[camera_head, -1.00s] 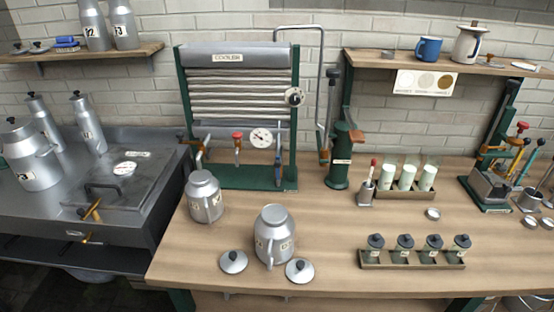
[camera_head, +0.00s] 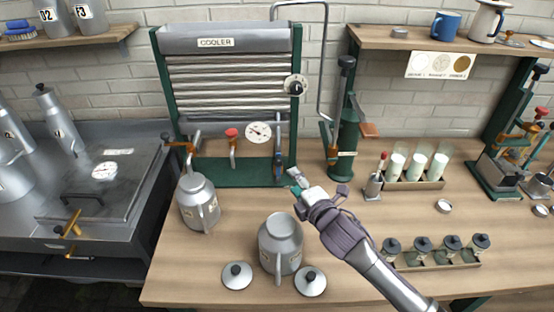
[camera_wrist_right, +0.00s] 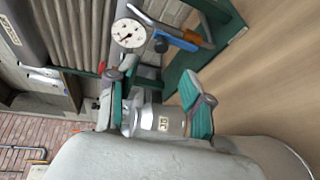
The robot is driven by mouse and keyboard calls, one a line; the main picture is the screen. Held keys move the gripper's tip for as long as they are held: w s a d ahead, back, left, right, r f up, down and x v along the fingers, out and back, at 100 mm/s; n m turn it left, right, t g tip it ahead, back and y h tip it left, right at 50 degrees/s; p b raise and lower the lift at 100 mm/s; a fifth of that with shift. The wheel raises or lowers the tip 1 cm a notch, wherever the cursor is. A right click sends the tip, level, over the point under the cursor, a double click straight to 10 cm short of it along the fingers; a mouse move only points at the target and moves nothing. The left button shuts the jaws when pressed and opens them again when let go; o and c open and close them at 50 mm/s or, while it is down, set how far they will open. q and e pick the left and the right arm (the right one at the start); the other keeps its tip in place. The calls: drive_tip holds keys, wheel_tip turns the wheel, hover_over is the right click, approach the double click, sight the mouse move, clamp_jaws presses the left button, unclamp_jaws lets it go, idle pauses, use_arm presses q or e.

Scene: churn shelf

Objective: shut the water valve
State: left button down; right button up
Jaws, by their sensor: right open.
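The cooler (camera_head: 225,38) stands against the wall, with ribbed pipes in a green frame. Low at its right side is a blue lever (camera_head: 278,150), near a round gauge (camera_head: 258,134). In the wrist view the blue lever (camera_wrist_right: 176,39) lies beside an orange-brown handle (camera_wrist_right: 200,40). A red-topped tap (camera_head: 232,134) and an orange handle (camera_head: 178,145) are farther left. I cannot tell from labels which is the water valve. My right gripper (camera_head: 297,184) is open and empty, in front of the cooler's lower right corner, apart from the lever. My left gripper is not in view.
An open metal can (camera_head: 281,245) stands beside my right forearm, with two loose lids (camera_head: 237,275) nearby. Another can (camera_head: 198,202) stands to the left. A green pump (camera_head: 346,135) and a vial rack (camera_head: 414,182) stand to the right.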

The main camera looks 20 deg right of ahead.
sight(279, 165)
drive_tip(key=x, duration=0.6)
drive_tip(key=shift+w+p, duration=0.1)
drive_tip(key=shift+p, duration=0.3)
drive_tip(key=x, duration=0.4)
drive_tip(key=shift+w+f, duration=0.1)
drive_tip(key=shift+w, duration=0.3)
drive_tip(key=shift+w+f, duration=0.15)
drive_tip(key=shift+w, duration=0.25)
drive_tip(key=shift+a, duration=0.1)
clamp_jaws()
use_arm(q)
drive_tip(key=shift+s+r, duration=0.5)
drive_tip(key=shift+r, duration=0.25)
use_arm(e)
drive_tip(key=shift+f, duration=0.1)
